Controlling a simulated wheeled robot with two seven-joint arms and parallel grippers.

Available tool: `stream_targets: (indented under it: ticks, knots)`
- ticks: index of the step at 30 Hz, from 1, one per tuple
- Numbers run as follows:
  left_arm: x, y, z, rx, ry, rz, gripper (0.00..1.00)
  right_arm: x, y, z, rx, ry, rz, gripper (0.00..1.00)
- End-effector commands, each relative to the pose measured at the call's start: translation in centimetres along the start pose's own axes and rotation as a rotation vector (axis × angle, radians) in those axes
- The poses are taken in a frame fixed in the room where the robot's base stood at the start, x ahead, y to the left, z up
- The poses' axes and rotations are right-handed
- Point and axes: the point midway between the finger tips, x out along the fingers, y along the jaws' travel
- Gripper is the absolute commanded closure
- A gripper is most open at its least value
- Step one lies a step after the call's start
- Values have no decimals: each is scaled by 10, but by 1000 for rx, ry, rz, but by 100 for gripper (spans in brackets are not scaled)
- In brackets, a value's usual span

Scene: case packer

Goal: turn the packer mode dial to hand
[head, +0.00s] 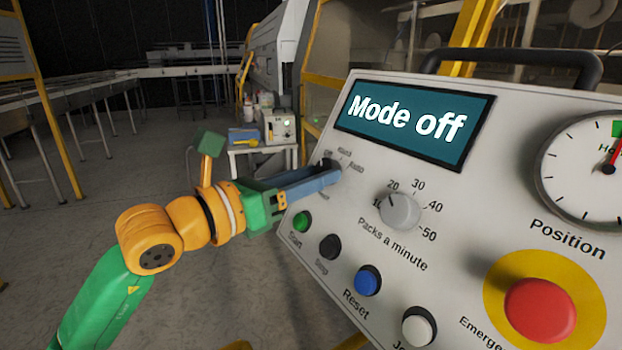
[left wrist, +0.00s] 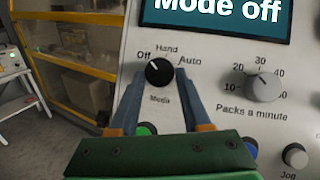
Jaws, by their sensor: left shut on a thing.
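The mode dial (left wrist: 159,72) is a black round knob, with Off, Hand and Auto printed around it in the left wrist view. Its pale mark faces up and left, towards Off. The display (head: 414,120) reads "Mode off". My left gripper (head: 333,171) reaches the panel from the left. In the left wrist view, its two blue-grey fingers stand on either side of the dial, shut on it. In the head view the fingers hide most of the dial. My right gripper is not in view.
On the panel, a grey packs-a-minute knob (head: 400,210) is right of the dial. Green start (head: 302,222), black stop (head: 330,246) and blue reset (head: 368,280) buttons lie below. A red emergency button (head: 540,310) is at lower right. Open floor lies left.

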Motion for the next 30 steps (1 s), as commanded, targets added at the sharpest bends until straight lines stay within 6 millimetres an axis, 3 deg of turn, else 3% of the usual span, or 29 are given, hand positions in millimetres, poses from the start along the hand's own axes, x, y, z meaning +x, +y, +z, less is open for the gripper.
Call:
stream_targets:
  ticks: [11, 30]
  knots:
    - [0, 6, 1, 248, -18, -153, 100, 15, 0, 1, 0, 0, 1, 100]
    - [2, 11, 6, 623, -39, -383, 100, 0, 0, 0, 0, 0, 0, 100]
